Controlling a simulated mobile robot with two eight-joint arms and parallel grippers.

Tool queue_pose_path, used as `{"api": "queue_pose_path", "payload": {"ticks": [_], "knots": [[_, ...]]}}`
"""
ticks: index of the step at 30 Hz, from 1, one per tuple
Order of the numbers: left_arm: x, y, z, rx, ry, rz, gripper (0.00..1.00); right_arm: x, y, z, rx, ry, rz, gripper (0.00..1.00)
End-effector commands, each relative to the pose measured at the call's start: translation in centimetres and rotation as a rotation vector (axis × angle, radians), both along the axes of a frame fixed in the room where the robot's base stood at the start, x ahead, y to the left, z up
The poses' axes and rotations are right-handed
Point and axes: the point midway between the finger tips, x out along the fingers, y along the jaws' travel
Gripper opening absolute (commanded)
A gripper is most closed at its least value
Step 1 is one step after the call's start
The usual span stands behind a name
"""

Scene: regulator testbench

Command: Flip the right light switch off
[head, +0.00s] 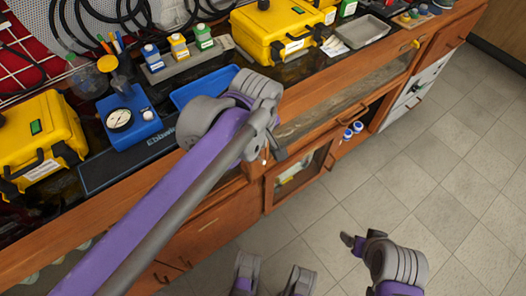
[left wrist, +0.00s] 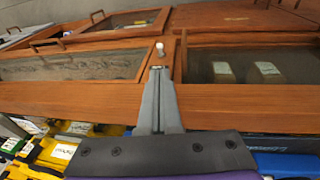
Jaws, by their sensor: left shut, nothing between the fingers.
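A small white knob-like piece (left wrist: 160,48), possibly the light switch, stands out from the wooden strip between two glass panels in the left wrist view. I cannot tell whether it is on or off. My left gripper (left wrist: 158,70) is shut and empty, its fingertips just short of this piece; I cannot tell whether they touch. In the head view my left gripper (head: 278,150) is at the bench's wooden front, beside a small pale spot (head: 264,156). My right gripper (head: 350,242) hangs over the floor at the lower right, away from the bench; its jaw gap is unclear.
The bench top holds yellow cases (head: 270,30), a blue gauge unit (head: 128,118), a blue tray (head: 205,88) and several small bottles. Glass-fronted wooden doors (head: 300,178) and an open shelf with blue-capped bottles (head: 352,131) are below. The tiled floor (head: 450,150) is clear at right.

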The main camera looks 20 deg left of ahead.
Motion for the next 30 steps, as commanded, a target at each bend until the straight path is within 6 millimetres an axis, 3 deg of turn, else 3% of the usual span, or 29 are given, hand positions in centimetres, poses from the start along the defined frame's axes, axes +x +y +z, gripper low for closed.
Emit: {"api": "queue_pose_path", "payload": {"ticks": [18, 24, 30], "knots": [[2.7, 0.4, -11.4, 0.000, 0.000, 0.000, 0.00, 0.3, 0.0, -4.7, 0.000, 0.016, 0.000, 0.88], [3.1, 0.5, -13.0, 0.000, 0.000, -0.001, 0.00, 0.4, 0.0, -5.4, 0.000, 0.019, 0.000, 0.88], [3.1, 0.5, -13.2, 0.000, 0.000, -0.001, 0.00, 0.4, 0.0, -5.4, 0.000, 0.019, 0.000, 0.88]]}}
